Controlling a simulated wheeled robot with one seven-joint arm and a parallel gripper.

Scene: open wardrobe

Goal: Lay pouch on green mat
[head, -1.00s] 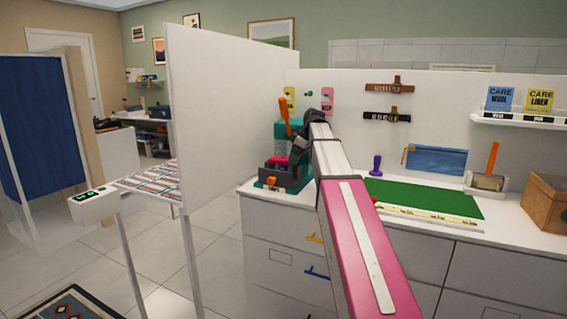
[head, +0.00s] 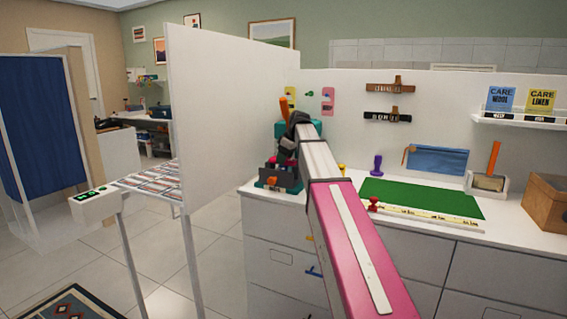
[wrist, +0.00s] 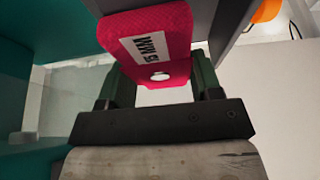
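The likely pouch is a red textured piece with a white label and a pale round spot. In the wrist view the red pouch (wrist: 150,45) lies between the spread fingers of my gripper (wrist: 157,88). My gripper looks open around it; whether the fingers touch its edges is unclear. In the head view my gripper is at the teal press, largely hidden by my arm, and a little red shows there. The green mat (head: 425,197) lies flat on the counter, right of my arm, with a pale ruler strip along its front edge.
The teal press (head: 268,178) with an orange handle stands at the counter's left end, beside a tall white panel (head: 225,110). A purple stamp (head: 377,165), a blue pouch-like item (head: 437,160) and a brown box (head: 548,200) stand around the mat. A red knob (head: 374,203) is at its front left.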

